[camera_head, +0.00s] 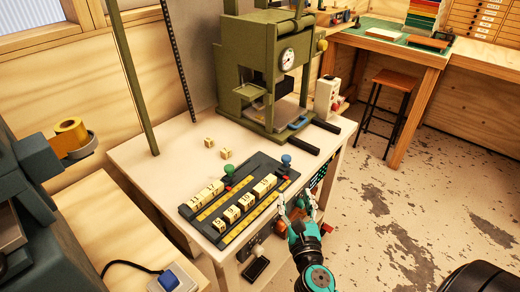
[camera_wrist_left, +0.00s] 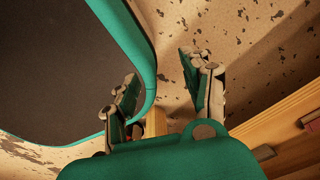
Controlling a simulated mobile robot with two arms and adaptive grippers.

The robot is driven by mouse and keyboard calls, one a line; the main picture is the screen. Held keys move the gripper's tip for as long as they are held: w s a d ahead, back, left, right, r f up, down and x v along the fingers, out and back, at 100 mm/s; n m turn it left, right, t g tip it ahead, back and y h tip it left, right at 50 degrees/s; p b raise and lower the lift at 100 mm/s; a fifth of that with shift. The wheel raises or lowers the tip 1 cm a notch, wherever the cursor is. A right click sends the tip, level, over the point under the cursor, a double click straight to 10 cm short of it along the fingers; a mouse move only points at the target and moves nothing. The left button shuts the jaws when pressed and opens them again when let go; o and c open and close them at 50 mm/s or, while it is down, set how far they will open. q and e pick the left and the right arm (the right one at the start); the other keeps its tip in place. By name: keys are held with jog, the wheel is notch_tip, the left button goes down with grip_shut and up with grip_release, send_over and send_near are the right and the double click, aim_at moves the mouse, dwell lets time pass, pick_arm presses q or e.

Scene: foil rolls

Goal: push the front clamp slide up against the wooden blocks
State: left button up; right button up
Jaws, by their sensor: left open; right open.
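A dark holder (camera_head: 190,212) with yellow strips lies on the pale workbench. It carries two rows of lettered wooden blocks, a rear row (camera_head: 206,194) and a front row (camera_head: 247,201). A clamp slide with a blue knob (camera_head: 286,159) stands at the far end of the front row, with a small gap apparent before the blocks. A green knob (camera_head: 228,169) stands at the end of the rear row. My right gripper (camera_head: 297,203) is open and empty, near the bench's front edge, right of the front blocks. My left gripper (camera_wrist_left: 160,72) is open and empty in the left wrist view.
A green press (camera_head: 262,70) with a gauge stands behind the holder. Two loose blocks (camera_head: 217,148) lie on the bench left of it. A stool (camera_head: 390,95) and another bench stand at the right.

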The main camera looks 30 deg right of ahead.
aim_at(287, 161)
jog(key=p+x, duration=0.1)
jog(key=x, duration=1.5)
jog(key=shift+d+r+p, duration=0.2)
jog(key=shift+p, duration=0.1)
jog(key=shift+w+d, duration=0.15)
jog(key=shift+w, duration=0.2)
pick_arm(q)
jog(key=shift+s+d+r, duration=0.2)
jog(key=shift+s+r, duration=0.45)
jog(key=shift+r, duration=0.15)
jog(key=shift+s, duration=0.1)
pick_arm(e)
grip_shut()
